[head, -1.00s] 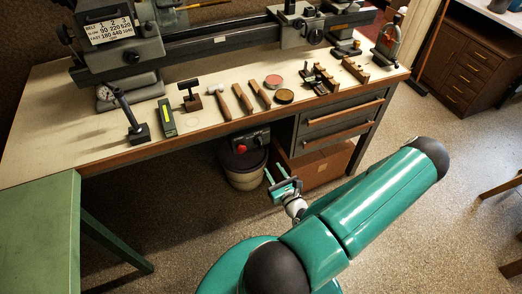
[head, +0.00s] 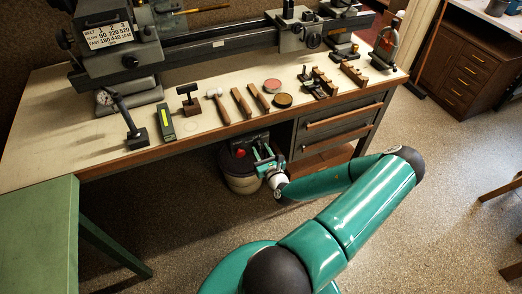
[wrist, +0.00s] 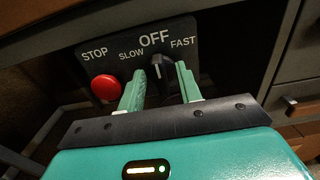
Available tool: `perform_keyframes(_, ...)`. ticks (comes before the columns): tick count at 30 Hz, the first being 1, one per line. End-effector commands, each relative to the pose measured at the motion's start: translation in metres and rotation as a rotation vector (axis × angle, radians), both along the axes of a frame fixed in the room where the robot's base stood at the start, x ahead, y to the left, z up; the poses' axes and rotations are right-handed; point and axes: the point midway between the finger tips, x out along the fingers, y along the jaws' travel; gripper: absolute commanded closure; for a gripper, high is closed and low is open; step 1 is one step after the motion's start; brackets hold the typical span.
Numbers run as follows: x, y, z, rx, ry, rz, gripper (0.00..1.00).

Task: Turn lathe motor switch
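The lathe motor switch is a dark rotary knob (wrist: 161,70) on a black panel (wrist: 118,52) in the wrist view. The panel is marked SLOW, OFF and FAST, and the knob's pale mark points up towards OFF. A red STOP button (wrist: 106,88) is left of the knob. My gripper (wrist: 160,73) is open, with one green finger on each side of the knob and a visible gap to each. Whether the fingertips reach around it in depth I cannot tell. In the head view my gripper (head: 262,153) is at the panel under the bench edge.
The lathe bench (head: 70,100) overhangs the panel and holds hammers and other tools. A bucket (head: 240,180) stands below the panel. Drawers (head: 340,122) are to the right, and a green table (head: 40,230) is at the left.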

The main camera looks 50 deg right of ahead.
Motion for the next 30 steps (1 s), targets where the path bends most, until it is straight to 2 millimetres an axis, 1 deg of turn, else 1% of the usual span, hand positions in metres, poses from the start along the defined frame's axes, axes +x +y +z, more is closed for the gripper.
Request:
perform_keyframes(3, 0.0036, -0.0023, 0.0, 0.0, 0.0, -0.001, 0.65)
perform_keyframes(10, 0.0041, -0.0025, 0.0002, 0.0, 0.0, 0.0, 0.65)
perform_keyframes(14, 0.004, -0.0025, 0.0002, 0.0, 0.0, 0.0, 0.91)
perform_keyframes(15, 0.0039, -0.0024, 0.0002, 0.0, 0.0, 0.0, 0.99)
perform_keyframes(16, 0.004, -0.0023, 0.0002, 0.0, 0.0, 0.0, 1.0)
perform_keyframes(24, 0.0039, -0.0023, 0.0001, 0.01, -0.006, 0.0, 1.0)
perform_keyframes(30, 0.004, -0.0025, 0.0001, 0.067, -0.04, 0.001, 1.0)
